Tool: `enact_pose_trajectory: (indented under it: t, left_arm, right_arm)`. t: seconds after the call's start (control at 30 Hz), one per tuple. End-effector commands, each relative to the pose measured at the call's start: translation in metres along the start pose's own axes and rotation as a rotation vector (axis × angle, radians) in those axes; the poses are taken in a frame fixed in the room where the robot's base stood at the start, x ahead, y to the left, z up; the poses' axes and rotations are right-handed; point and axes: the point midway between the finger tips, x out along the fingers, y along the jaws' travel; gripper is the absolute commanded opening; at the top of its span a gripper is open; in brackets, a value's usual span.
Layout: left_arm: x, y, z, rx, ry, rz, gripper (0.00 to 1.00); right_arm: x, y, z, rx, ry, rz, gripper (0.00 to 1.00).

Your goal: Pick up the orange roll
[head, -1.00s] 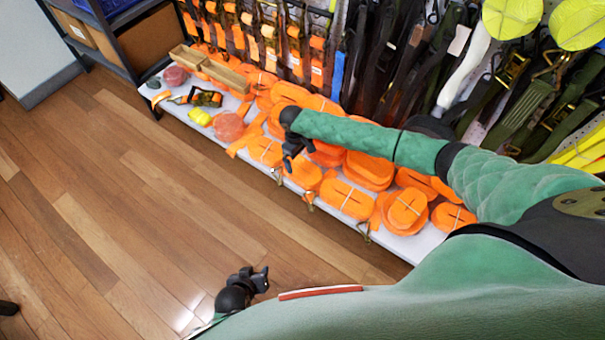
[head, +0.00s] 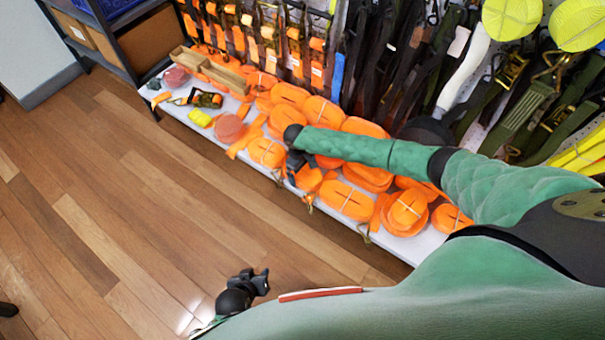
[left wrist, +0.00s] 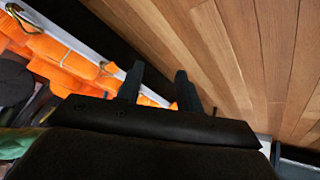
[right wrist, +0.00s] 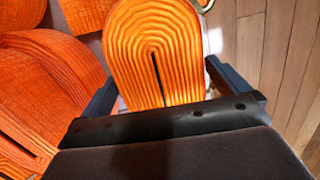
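Several orange rolls of strap lie on the white shelf. One orange roll (right wrist: 155,40) lies between the fingers of my right gripper (right wrist: 160,80) in the right wrist view. Those fingers are spread, one on each side of the roll, with small gaps visible. In the head view, my right gripper (head: 293,172) is low over the front of the shelf, and the same roll (head: 309,179) is partly hidden by it. My left gripper (head: 260,280) is open and empty over the floor, away from the shelf; its spread fingers also show in the left wrist view (left wrist: 158,85).
More orange rolls (head: 347,200) crowd close on both sides. Straps with metal hooks hang on the wall behind. A wooden tray (head: 222,75) and a yellow item (head: 200,118) are at the shelf's left end. The wooden floor (head: 130,220) in front is clear.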

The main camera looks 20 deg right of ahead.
Motion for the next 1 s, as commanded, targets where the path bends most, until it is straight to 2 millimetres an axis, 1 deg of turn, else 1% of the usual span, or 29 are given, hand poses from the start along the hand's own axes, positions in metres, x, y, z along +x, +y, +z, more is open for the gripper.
enact_pose_trajectory:
  t: [0.03,0.17,0.2,0.27,0.3,0.5,0.63,0.77,1.0]
  left_arm:
    - [0.0,0.0,0.0,0.0,0.0,0.0,0.36]
    - [0.0,0.0,0.0,0.0,0.0,0.0,0.36]
    - [0.0,0.0,-0.001,0.0,0.0,0.0,0.36]
    - [-0.001,0.0,-0.001,0.0,0.001,0.0,0.36]
    - [-0.001,0.0,-0.001,0.0,0.001,0.0,0.36]
    - [-0.001,0.0,-0.003,0.001,0.003,-0.001,0.36]
    - [-0.001,0.0,-0.004,0.001,0.001,-0.001,0.36]
    - [-0.004,0.0,-0.005,0.001,-0.004,-0.001,0.36]
    - [-0.011,0.002,-0.014,0.002,0.002,0.001,0.36]
  right_arm:
    - [0.0,0.0,0.0,0.0,0.0,0.0,0.92]
    - [0.0,0.0,0.0,0.0,0.0,0.0,0.67]
    - [0.0,0.0,0.0,0.0,0.0,0.0,0.59]
    - [0.0,0.0,0.0,0.0,0.0,0.0,0.47]
    - [-0.001,0.0,0.0,0.0,0.001,0.0,0.44]
    - [-0.002,0.0,0.0,0.0,0.001,0.0,0.44]
    - [-0.01,0.0,0.001,0.0,0.002,0.0,0.44]
    - [-0.028,0.0,0.004,0.0,0.003,0.0,0.44]
    - [-0.07,0.0,0.01,-0.001,0.002,0.0,0.44]
